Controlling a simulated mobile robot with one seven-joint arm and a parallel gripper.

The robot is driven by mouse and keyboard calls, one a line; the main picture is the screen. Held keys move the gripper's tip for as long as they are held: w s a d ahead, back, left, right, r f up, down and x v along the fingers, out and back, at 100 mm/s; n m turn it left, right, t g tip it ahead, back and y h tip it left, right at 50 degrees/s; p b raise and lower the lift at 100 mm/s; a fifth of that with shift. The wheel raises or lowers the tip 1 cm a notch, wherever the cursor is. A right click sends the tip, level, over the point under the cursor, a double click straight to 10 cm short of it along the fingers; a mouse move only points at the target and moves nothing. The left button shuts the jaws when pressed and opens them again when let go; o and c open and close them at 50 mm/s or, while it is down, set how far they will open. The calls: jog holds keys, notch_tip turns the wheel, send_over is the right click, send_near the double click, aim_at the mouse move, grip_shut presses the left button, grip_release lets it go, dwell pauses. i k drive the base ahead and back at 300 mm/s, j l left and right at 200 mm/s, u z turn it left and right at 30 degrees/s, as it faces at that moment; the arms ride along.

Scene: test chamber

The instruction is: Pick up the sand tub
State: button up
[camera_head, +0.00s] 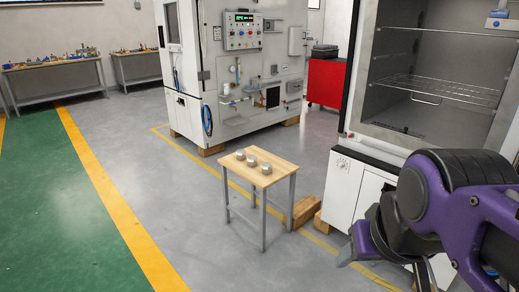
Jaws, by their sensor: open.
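Three small grey tubs stand in a slanting row on a small wooden-topped table (236,171). They are a left tub (240,154), a middle tub (252,161) and a right tub (265,168). They look alike at this size, so I cannot tell which one is the sand tub or see their contents. My gripper (395,262) is at the lower right, below my purple and dark arm, and partly hidden by it. It is open and well apart from the table and the tubs. Its fingertips are not clearly seen.
A white cabinet with an open chamber (440,95) stands close on the right, with wooden blocks (304,211) by its foot. A large test machine (240,75) and a red cabinet (326,83) stand behind. The floor left of the small table is clear.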

aim_at(241, 154)
jog(key=i+j, duration=0.1)
jog(key=j, duration=0.2)
jog(key=i+j, duration=0.15)
jog(key=j, duration=0.2)
jog(key=i+j, duration=0.1)
jog(key=j, duration=0.2)
jog(key=i+j, duration=0.15)
jog(key=j, duration=0.15)
